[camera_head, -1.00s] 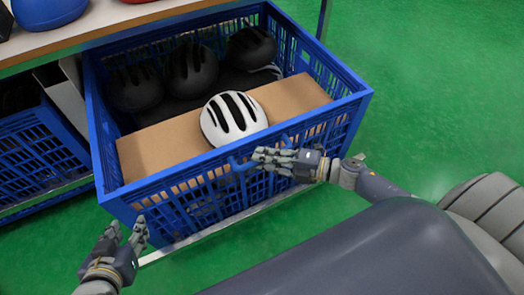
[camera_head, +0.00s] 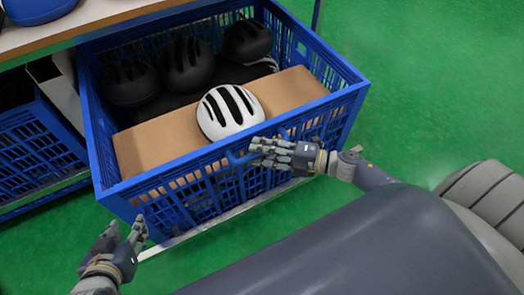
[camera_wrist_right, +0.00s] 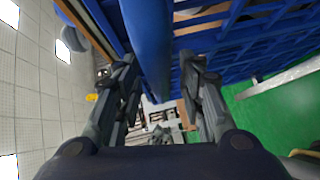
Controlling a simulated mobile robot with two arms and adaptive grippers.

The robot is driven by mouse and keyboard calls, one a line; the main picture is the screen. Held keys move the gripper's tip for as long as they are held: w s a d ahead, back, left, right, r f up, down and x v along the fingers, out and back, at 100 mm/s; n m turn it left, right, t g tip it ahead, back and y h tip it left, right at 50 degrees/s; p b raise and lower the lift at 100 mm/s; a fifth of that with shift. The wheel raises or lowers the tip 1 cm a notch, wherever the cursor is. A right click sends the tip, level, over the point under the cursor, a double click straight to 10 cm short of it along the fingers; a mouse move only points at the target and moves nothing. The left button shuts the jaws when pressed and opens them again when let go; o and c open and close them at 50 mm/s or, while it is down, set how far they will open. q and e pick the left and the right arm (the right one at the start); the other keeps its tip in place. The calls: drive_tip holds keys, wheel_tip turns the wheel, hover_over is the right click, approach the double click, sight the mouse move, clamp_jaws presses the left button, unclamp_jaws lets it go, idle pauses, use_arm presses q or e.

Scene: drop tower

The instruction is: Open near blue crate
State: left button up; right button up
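The near blue crate (camera_head: 125,199) stands pulled well out from under the tabletop, its open top showing. It holds black helmets (camera_head: 187,65), a cardboard box (camera_head: 160,143) and a white helmet (camera_head: 230,111). My right gripper (camera_head: 258,152) is at this handle. In the right wrist view, its fingers stand apart on both sides of a blue bar (camera_wrist_right: 150,50), with a gap visible on one side. My left gripper (camera_head: 128,226) is open and empty, low before the crate's left front corner.
A tabletop (camera_head: 100,17) overhangs the crate's back, with a blue helmet (camera_head: 38,8) on it. Another blue crate (camera_head: 40,148) sits under it at left. A pale rail (camera_head: 235,213) runs below the crate's front. Green floor (camera_head: 430,80) is clear at right.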

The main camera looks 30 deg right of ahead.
drive_tip(key=v, duration=1.2)
